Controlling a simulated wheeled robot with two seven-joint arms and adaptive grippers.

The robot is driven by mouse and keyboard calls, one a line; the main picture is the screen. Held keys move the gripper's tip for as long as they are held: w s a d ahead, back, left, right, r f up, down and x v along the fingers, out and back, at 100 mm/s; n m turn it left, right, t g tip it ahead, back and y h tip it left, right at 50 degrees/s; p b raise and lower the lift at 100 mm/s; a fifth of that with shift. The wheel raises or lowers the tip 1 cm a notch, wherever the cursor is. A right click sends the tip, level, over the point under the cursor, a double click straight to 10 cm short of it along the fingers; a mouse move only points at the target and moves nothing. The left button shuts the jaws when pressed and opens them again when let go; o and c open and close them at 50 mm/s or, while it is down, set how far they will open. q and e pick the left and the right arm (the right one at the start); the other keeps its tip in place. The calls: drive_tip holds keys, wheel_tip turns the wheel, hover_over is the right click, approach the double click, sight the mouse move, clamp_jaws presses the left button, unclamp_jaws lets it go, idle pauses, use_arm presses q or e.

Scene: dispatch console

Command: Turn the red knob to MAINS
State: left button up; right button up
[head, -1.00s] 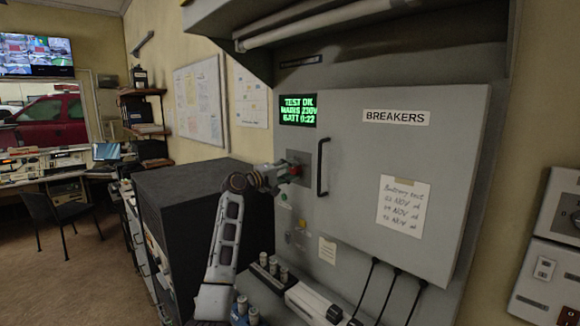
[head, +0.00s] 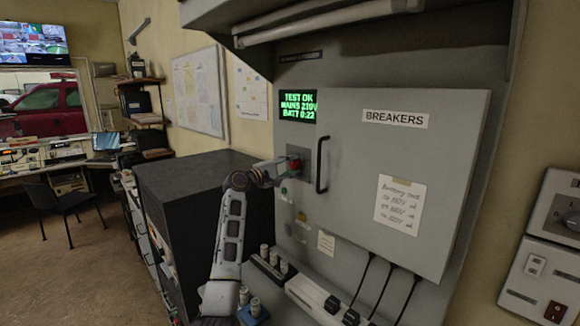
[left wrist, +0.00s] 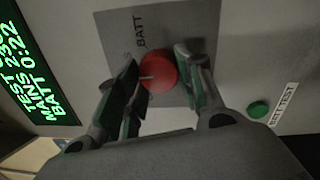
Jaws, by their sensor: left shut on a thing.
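The red knob (left wrist: 157,72) sits on a grey plate (left wrist: 190,22) on the cabinet front; it also shows in the head view (head: 294,164). My left gripper (head: 288,170) reaches it from the left. In the left wrist view its fingers (left wrist: 160,80) are shut on the knob, one on either side. A white pointer line on the knob points left in that view. The plate's BATT label (left wrist: 141,30) is readable above the knob. A second label to the left is mostly hidden behind a finger. A green display (head: 298,106) reads TEST OK, MAINS and BATT 0:22.
A black door handle (head: 322,165) stands just right of the knob on the BREAKERS door (head: 450,160). A green BATT TEST button (left wrist: 258,109) is close by. A dark cabinet (head: 195,175) stands to the left. Cables hang below the door.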

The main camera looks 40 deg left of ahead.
use_arm(q)
drive_tip(key=o, duration=1)
drive_tip(key=shift+a, duration=0.1)
drive_tip(key=s, duration=0.4)
drive_tip(key=s+a, duration=0.1)
drive_tip(key=s, duration=0.3)
drive_tip(key=s+f, duration=0.1)
drive_tip(key=s, duration=0.3)
drive_tip(key=shift+a, duration=0.2)
idle(0.3)
